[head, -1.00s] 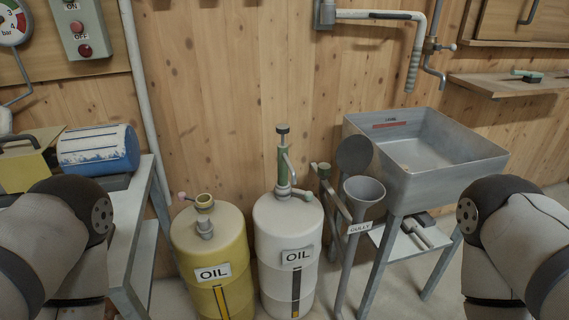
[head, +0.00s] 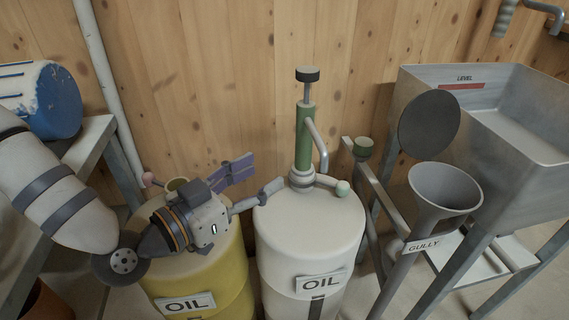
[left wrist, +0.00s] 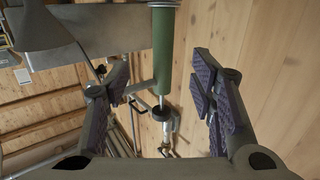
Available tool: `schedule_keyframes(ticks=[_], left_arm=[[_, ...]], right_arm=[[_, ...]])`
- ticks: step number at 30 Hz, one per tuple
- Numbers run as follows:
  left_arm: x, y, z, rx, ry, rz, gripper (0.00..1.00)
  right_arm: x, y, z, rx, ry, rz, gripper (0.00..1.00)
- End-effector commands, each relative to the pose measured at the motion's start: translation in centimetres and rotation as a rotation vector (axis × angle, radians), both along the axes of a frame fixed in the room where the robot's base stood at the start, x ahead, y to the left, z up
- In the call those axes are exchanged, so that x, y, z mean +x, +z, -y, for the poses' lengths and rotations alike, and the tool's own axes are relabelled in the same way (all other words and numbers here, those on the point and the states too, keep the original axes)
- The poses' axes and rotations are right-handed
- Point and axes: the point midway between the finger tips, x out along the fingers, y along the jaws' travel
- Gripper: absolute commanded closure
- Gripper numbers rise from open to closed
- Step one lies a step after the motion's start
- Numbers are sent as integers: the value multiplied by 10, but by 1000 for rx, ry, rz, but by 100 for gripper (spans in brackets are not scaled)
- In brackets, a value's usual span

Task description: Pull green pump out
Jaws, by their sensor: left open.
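The green pump (head: 304,135) stands upright in the top of the white oil drum (head: 309,235). It has a black knob (head: 307,75) on a thin rod and a grey curved spout on its right. My left gripper (head: 268,170) is open and empty, left of the pump and above the yellow drum, with its fingers pointing towards the pump. In the left wrist view the green pump (left wrist: 163,55) shows upside down between the two spread fingers (left wrist: 160,88), ahead of them, with no visible contact. My right gripper is out of view.
A yellow oil drum (head: 203,289) stands left, under my gripper. A grey funnel (head: 444,192) marked GULLY, a dark round disc (head: 429,124) and a metal sink (head: 478,95) stand right. The wooden wall (head: 215,70) is close behind. There is free air above the pump.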

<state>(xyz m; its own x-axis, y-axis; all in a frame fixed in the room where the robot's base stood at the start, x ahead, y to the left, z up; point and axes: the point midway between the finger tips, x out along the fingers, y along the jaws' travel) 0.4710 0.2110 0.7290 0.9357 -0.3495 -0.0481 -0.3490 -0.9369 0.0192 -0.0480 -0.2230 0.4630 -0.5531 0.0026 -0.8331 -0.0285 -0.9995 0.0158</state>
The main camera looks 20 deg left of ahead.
Motion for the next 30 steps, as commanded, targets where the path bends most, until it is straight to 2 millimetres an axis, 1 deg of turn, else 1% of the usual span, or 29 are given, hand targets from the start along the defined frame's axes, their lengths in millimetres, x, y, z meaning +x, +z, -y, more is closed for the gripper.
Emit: schedule_keyframes(ticks=[3, 5, 8, 12, 15, 18, 21, 23, 30], left_arm=[[7, 11, -3, 1, 10, 56, 50], [13, 11, -1, 3, 8, 59, 50], [32, 10, 7, 3, 7, 56, 50], [66, 9, 19, 3, 7, 55, 50], [87, 9, 27, 3, 7, 53, 50], [102, 9, 33, 1, 8, 52, 50], [112, 10, 36, 1, 8, 52, 50], [116, 10, 37, 1, 8, 51, 50], [117, 11, 38, 0, 8, 50, 50]], right_arm=[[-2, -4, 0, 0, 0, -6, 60], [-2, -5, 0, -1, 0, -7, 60], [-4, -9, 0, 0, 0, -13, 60], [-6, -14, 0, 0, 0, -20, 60], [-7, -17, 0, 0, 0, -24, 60], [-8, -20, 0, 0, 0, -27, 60], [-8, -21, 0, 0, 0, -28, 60], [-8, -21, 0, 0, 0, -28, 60], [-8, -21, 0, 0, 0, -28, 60]])
